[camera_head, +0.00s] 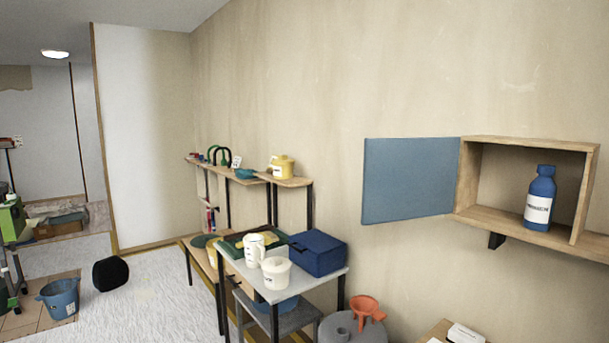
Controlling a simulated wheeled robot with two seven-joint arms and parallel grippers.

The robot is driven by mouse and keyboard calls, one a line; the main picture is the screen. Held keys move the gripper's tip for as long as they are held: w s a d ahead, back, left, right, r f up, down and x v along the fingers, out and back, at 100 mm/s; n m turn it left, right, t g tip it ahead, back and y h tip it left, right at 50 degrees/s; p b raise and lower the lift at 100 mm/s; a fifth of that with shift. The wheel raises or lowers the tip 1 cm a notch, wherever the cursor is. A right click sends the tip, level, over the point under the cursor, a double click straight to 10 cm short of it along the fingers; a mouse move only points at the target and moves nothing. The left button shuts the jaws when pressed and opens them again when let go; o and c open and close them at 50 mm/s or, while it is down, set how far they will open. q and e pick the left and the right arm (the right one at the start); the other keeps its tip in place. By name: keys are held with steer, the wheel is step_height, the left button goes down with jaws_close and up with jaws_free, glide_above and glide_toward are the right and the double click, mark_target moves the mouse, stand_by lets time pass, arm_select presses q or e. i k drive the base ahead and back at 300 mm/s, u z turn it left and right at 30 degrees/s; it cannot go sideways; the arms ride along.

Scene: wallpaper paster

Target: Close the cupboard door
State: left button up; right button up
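The cupboard (467,178) is a small open-fronted wooden box fixed to the wall at the right. Its blue door (411,180) stands wide open, swung out to the left from the box's left side. A blue bottle (540,199) with a white label stands upright inside the cupboard. Neither of my grippers shows in the head view, so I cannot see where they are relative to the door.
A grey table (284,295) with a blue box (317,253), a white jug and a white pot stands left of the door. An orange funnel (366,308) is below the door. Floor at the left (170,295) is partly clear.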

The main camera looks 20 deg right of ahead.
mark_target(405, 178)
steer(key=u, duration=0.35)
steer(key=i, duration=3.1)
steer(key=z, duration=3.85)
steer(key=i, duration=0.55)
